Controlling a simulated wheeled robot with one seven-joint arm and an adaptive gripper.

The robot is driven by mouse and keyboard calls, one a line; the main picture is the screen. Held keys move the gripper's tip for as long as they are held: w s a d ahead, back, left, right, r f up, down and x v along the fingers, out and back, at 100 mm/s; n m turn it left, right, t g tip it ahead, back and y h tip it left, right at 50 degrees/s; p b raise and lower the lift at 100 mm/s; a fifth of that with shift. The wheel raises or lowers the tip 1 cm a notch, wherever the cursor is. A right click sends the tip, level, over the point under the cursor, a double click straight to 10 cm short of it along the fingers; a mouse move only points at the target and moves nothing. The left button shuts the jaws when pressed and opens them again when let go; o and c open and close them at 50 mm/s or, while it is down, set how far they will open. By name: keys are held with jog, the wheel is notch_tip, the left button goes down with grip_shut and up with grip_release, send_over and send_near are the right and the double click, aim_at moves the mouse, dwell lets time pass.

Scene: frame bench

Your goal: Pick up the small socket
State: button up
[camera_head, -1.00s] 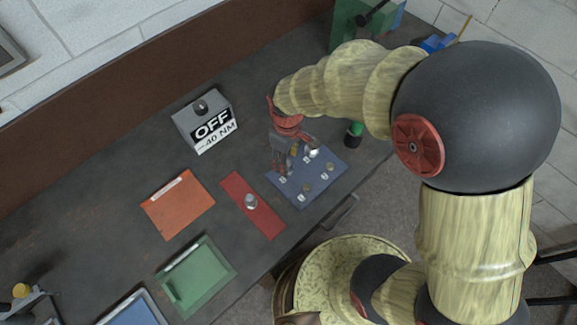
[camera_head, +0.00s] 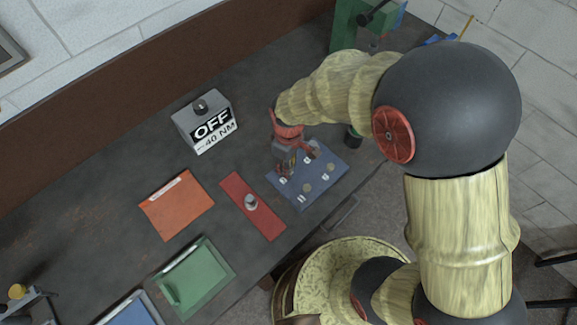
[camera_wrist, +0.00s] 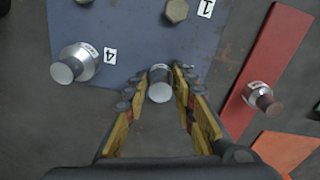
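The small silver socket (camera_wrist: 160,92) stands on the blue mat (camera_head: 289,192), at its edge in the wrist view. My gripper (camera_wrist: 161,76) points down with one finger on each side of the socket. The fingertips are very close to its sides; contact is not clear. In the head view, my gripper (camera_head: 287,170) is low over the mat's left part and hides the socket. A wider silver socket (camera_wrist: 76,62) stands to the left in the wrist view, beside a "4" label, clear of the fingers.
Hex bolt heads (camera_wrist: 177,11) and number labels lie on the mat. A red strip (camera_head: 268,222) beside it bears another silver piece (camera_head: 250,201). Orange (camera_head: 177,208) and green (camera_head: 210,262) trays lie to the left. A grey box marked OFF (camera_head: 205,120) stands behind.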

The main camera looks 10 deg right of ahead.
grip_shut()
